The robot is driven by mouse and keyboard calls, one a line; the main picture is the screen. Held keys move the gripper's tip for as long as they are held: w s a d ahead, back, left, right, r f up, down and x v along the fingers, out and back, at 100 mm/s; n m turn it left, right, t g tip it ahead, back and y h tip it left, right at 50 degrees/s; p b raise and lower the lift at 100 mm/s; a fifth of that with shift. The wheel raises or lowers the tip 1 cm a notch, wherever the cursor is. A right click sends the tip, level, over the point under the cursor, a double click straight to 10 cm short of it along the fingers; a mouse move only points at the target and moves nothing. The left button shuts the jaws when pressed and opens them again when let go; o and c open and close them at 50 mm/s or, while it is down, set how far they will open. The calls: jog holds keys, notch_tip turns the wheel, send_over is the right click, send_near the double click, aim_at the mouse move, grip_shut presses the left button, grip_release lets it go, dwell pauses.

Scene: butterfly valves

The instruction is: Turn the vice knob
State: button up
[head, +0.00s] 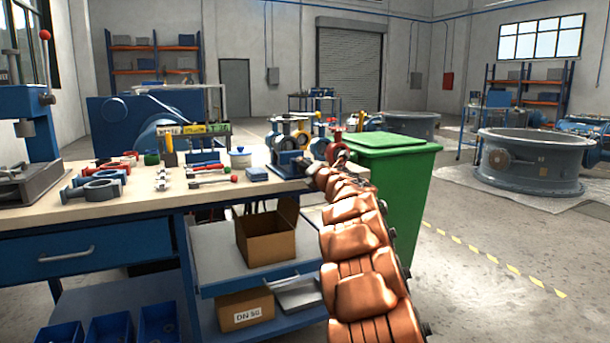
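The blue vice (291,166) stands at the right end of the workbench, with a metal valve body with yellow parts (291,133) at its top. A small red part (338,151) shows just right of the vice, at the far end of my copper-coloured arm; I cannot tell whether it is the vice knob. My gripper (325,168) is small in the head view, close to the right side of the vice. Its fingers do not show clearly, so I cannot tell whether it touches anything.
The workbench (135,203) carries valve rings (92,190), hand tools (207,182) and a drill press (30,120) at left. A green bin (405,180) stands right behind my arm.

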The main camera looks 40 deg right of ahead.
jog(key=n+b, duration=0.3)
jog(key=n, duration=0.2)
jog(key=shift+f+n, duration=0.15)
jog(key=shift+n, duration=0.15)
jog(key=shift+w+n+b, duration=0.1)
jog(key=shift+n+b, duration=0.85)
jog(key=shift+n, duration=1.25)
jog(key=o, duration=1.2)
jog(key=shift+c, duration=0.2)
jog(key=v, duration=1.2)
